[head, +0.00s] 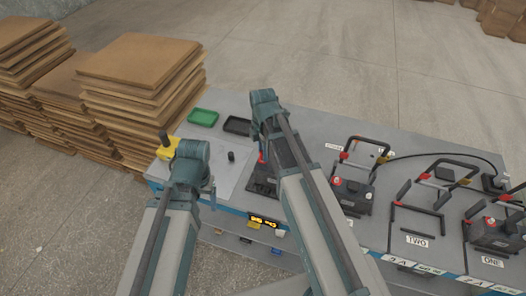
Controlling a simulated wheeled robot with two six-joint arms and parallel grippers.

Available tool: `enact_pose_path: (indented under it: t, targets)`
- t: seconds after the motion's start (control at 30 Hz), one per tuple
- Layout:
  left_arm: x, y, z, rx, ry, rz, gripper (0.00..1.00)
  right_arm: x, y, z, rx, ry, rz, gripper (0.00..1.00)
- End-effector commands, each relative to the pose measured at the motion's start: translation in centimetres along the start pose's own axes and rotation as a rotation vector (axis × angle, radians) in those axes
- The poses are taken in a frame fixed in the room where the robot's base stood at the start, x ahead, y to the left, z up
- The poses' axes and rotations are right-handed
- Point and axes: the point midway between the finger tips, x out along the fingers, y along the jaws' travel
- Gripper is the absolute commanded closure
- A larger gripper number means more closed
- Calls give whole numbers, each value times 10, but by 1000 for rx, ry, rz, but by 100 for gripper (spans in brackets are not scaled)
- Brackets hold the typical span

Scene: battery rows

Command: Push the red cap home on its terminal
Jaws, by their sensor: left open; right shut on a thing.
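A small red piece, which looks like the red cap (262,157), shows at the left edge of my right arm, above a dark object (262,186). My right arm covers most of that spot, so the terminal and the cap's seating cannot be made out. My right gripper is shut on the red cap; its fingers are mostly hidden behind the arm. My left gripper (211,190) is open and low beside my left arm, left of the dark object; its fingertips are hard to make out.
Batteries (353,190) with red and dark terminals stand in black frames at the right, with a black cable (440,154) behind. A green tray (203,118) and black tray (237,125) lie at the back. A yellow object (168,146) is near the left edge. Cardboard stacks (140,60) stand beyond.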

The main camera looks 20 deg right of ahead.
Motion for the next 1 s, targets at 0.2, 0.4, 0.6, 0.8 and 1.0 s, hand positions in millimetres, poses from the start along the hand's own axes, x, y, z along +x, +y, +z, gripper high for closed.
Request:
enact_pose_path:
  t: [0.2,0.4,0.6,0.8,1.0]
  targets:
    - [0,0,0,0,0,0,25,0,0,0,0,0,0,100]
    - [0,0,0,0,0,0,25,0,0,0,0,0,0,100]
    - [3,0,0,0,0,0,25,3,0,0,0,0,0,100]
    - [5,0,0,0,0,0,25,5,0,0,0,0,0,100]
    - [7,1,0,0,0,0,25,7,0,0,0,0,0,100]
